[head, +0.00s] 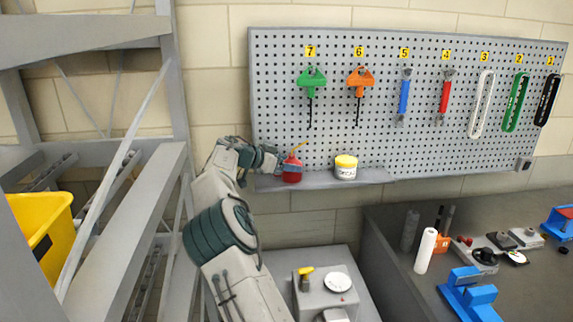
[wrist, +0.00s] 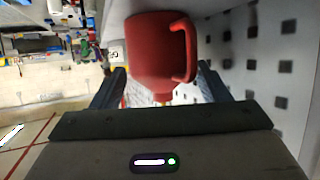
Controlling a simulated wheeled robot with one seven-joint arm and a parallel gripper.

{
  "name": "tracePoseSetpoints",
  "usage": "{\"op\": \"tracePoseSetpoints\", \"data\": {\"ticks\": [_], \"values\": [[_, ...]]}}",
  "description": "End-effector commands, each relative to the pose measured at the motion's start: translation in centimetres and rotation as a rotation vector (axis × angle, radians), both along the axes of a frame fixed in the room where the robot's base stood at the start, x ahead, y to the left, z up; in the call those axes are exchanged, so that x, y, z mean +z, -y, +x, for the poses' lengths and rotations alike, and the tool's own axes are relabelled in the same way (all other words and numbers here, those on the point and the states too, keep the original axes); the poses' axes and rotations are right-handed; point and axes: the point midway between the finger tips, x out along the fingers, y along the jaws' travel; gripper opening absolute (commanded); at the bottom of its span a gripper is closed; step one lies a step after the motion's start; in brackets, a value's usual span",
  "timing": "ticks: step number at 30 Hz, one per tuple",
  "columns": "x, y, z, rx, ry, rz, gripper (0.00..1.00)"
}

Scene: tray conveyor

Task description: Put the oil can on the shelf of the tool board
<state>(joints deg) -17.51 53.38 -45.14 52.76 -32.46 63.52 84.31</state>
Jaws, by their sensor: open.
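The red oil can (head: 291,175), with a thin yellow spout, is at the left end of the grey shelf (head: 318,180) along the bottom of the tool board (head: 400,95). It looks upright on the shelf, though the exact contact is hard to see. My gripper (head: 285,170) is at the can, open. In the wrist view, the red can (wrist: 155,50) with its loop handle is between the two spread fingers of my gripper (wrist: 163,80). Whether a finger touches the can cannot be told.
A white jar with a yellow lid (head: 346,167) stands on the shelf right of the can. Tools hang above under yellow number tags. A dark bench (head: 400,275) with a paper roll (head: 426,250) and blue parts is at right. A yellow bin (head: 40,230) is at left.

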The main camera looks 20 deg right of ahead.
Motion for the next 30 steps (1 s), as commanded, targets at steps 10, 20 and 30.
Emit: {"op": "tracePoseSetpoints", "data": {"ticks": [10, 20, 30], "values": [[2.4, -6.5, -1.0, 0.006, 0.002, 0.0, 0.69], [4.3, -10.5, -1.7, 0.002, 0.0, 0.0, 0.69], [4.5, -9.6, -2.6, 0.002, -0.024, 0.037, 0.69]]}}
